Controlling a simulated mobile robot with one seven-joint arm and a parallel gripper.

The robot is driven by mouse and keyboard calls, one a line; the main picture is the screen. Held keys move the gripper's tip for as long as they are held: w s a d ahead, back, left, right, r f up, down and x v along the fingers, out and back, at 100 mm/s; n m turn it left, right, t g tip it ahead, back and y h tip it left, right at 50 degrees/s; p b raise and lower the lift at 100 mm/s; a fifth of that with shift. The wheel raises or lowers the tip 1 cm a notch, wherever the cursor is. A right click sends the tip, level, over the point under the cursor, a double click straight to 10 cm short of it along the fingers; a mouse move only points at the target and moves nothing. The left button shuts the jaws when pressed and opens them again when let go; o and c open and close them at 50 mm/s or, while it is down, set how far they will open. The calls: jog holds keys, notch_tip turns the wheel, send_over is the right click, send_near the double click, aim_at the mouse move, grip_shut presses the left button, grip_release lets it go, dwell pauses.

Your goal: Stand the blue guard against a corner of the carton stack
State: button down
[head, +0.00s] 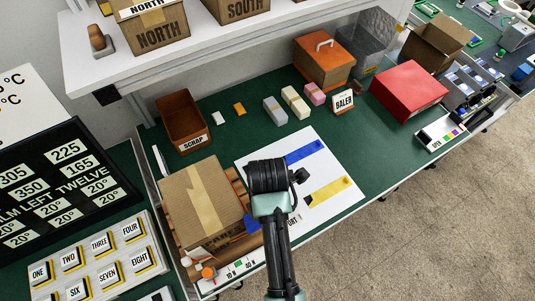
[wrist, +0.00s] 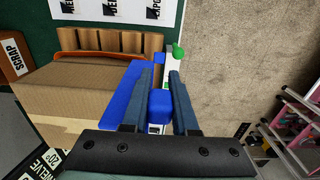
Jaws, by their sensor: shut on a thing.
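The carton stack (head: 200,198) is a taped brown carton on a wooden pallet, at the left of the bench in the head view. In the wrist view the carton (wrist: 75,95) fills the left side. My gripper (wrist: 160,72) is shut on the blue guard (wrist: 126,95). One blue part lies between the fingers and another runs along the left finger, beside the carton's right edge. I cannot tell whether it touches the carton. In the head view only a bit of the guard (head: 252,223) shows; my arm hides the fingers.
A white sheet (head: 262,150) bears a blue strip (head: 304,152) and a yellow strip (head: 328,191). An orange strip (wrist: 90,54) lies across the carton's far side. The scrap bin (head: 182,120) stands behind the carton. Several small blocks and a red box (head: 408,90) are farther right.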

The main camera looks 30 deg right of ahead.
notch_tip(320, 180, down, 8)
jog(key=b, duration=0.2)
jog(key=shift+f+b, duration=0.1)
jog(key=shift+b, duration=0.25)
notch_tip(320, 180, down, 3)
jog(key=b, duration=0.3)
jog(key=shift+f, duration=0.1)
jog(key=shift+w+a, duration=0.25)
jog(key=shift+a, duration=0.05)
jog(key=shift+w+a+f+b, duration=0.45)
jog(key=shift+w+a+b, duration=0.15)
jog(key=shift+a, duration=0.05)
jog(key=c, duration=0.6)
grip_release()
